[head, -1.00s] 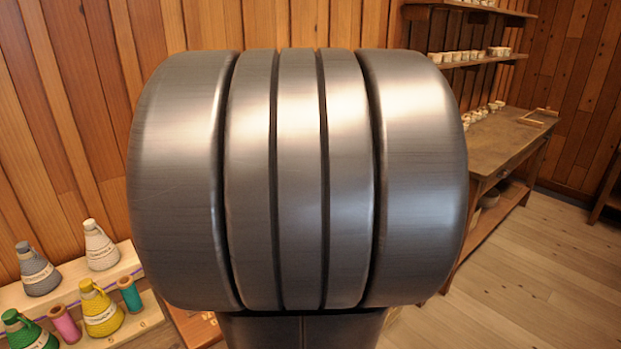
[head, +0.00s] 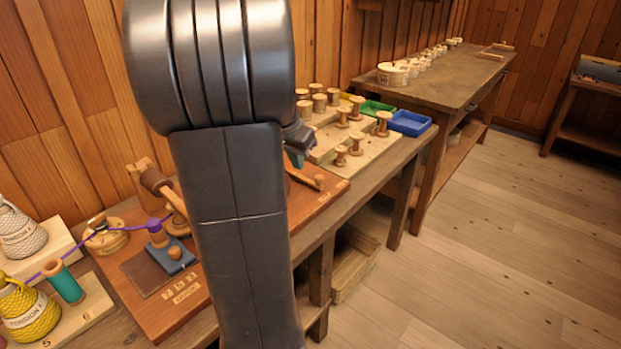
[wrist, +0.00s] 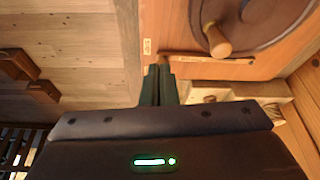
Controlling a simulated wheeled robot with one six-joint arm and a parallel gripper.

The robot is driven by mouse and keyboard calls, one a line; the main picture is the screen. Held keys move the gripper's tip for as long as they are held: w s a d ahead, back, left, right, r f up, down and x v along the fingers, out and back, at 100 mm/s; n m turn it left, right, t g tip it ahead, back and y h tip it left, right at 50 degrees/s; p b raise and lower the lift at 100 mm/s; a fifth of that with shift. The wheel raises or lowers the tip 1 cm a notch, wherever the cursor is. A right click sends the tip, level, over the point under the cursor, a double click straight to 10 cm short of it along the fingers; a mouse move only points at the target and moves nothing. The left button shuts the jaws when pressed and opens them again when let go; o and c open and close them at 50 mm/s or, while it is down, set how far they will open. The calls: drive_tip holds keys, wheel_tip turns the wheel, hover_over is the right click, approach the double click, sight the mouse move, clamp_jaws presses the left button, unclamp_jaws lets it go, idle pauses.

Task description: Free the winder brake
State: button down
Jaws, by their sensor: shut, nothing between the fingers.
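The winder stands on a reddish-brown board (head: 147,308) on the bench. In the head view my arm hides most of the winder. A thin wooden bar (head: 306,180), which looks like the brake lever, lies at the board's right end by a small label. In the wrist view this bar (wrist: 215,60) runs beside a round wheel (wrist: 262,22) with a wooden crank knob (wrist: 218,41). My gripper (wrist: 158,72) is shut and empty, its dark green fingertips close to the bar's left end. I cannot tell whether they touch. In the head view the gripper (head: 296,160) is partly hidden.
A purple yarn (head: 105,236) runs from the cones at left to a guide on the board. Pale peg boards with wooden spools (head: 357,143), a green tray (head: 377,108) and a blue tray (head: 410,122) stand beyond. The floor at right is clear.

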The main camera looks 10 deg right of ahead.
drive_tip(key=b+x, duration=0.1)
drive_tip(key=x, duration=0.9)
drive_tip(key=shift+s, duration=0.1)
drive_tip(key=shift+w+d+f, duration=0.1)
drive_tip(key=shift+w+d, duration=0.95)
drive_tip(key=shift+w, duration=0.15)
drive_tip(key=shift+w+d, duration=0.3)
drive_tip(key=shift+w, duration=0.05)
drive_tip(key=w+d+p, duration=0.1)
drive_tip(key=w+d, duration=0.1)
drive_tip(key=d, duration=0.1)
drive_tip(key=w+d+p, duration=0.1)
drive_tip(key=w+d, duration=0.2)
drive_tip(key=shift+w+d+p, duration=0.15)
drive_tip(key=shift+d+p, duration=0.05)
drive_tip(key=shift+p, duration=0.2)
drive_tip(key=shift+w, duration=0.1)
